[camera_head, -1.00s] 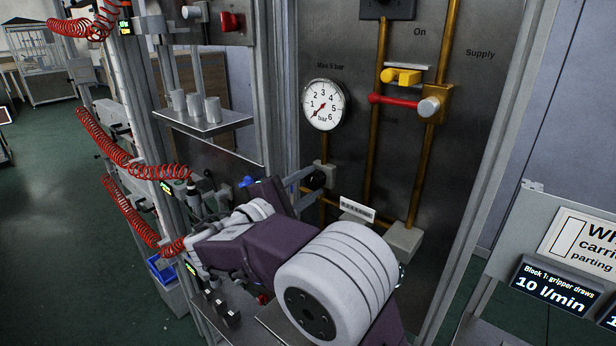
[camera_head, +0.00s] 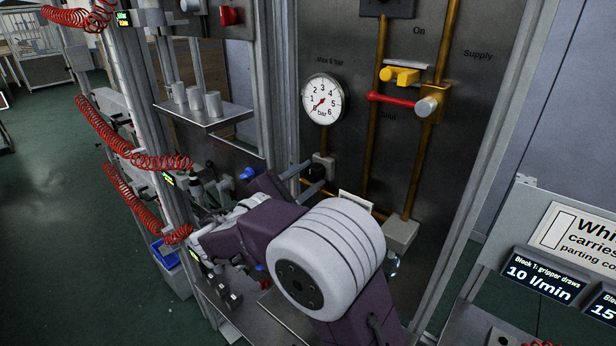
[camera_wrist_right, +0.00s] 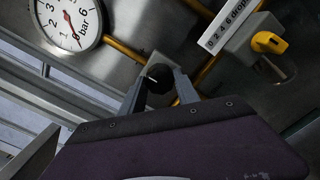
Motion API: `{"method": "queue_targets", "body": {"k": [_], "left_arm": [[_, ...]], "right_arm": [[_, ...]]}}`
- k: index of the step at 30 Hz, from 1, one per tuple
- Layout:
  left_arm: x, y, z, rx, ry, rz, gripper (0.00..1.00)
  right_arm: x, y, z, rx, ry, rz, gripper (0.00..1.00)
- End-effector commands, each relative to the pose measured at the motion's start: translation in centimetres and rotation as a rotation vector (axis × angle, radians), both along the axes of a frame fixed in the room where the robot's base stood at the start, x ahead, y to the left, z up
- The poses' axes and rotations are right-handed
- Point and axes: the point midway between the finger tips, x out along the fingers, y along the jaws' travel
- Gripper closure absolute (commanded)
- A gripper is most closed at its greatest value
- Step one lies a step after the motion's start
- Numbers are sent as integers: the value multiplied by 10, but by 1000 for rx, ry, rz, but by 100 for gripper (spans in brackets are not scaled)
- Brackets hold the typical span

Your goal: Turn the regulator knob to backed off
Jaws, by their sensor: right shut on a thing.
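The regulator knob (camera_wrist_right: 159,78) is small, round and black, with a pale mark on it in the right wrist view. It sits below the round white bar gauge (camera_head: 323,99), whose red needle points near 0. My right gripper (camera_wrist_right: 157,84) is shut on the knob, one grey finger on each side. In the head view my right gripper (camera_head: 313,180) reaches the knob from the lower left, and my wrist and forearm cover part of the panel below. The knob is partly hidden by the fingers there. My left gripper is not in view.
Brass pipes (camera_head: 373,150) run up the panel beside the gauge. A red-handled supply valve (camera_head: 400,97) is to the right. A small label plate (camera_head: 355,202) is near my wrist. Red coiled hoses (camera_head: 110,135) and a shelf with grey cylinders (camera_head: 211,112) stand left.

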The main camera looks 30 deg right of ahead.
Motion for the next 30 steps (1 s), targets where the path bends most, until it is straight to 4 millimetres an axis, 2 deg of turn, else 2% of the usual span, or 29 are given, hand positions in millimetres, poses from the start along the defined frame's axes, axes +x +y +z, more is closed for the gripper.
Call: {"method": "queue_targets", "body": {"k": [4, 5, 7, 17, 20, 27, 30], "left_arm": [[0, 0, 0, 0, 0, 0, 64], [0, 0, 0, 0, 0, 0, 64], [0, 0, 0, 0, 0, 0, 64], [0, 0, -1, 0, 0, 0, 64], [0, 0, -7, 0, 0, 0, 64], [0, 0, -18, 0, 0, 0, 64], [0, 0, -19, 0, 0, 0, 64]], "right_arm": [[0, 0, -2, 2, 6, 0, 100], [0, 0, -2, 2, 6, 0, 60], [0, 0, -2, 1, 5, 0, 41], [-1, 2, -2, 1, 2, 1, 41], [-6, 16, -3, 1, 0, 5, 41], [-27, 65, -5, 1, 3, 6, 41], [-32, 78, -5, 1, 3, 3, 41]]}}
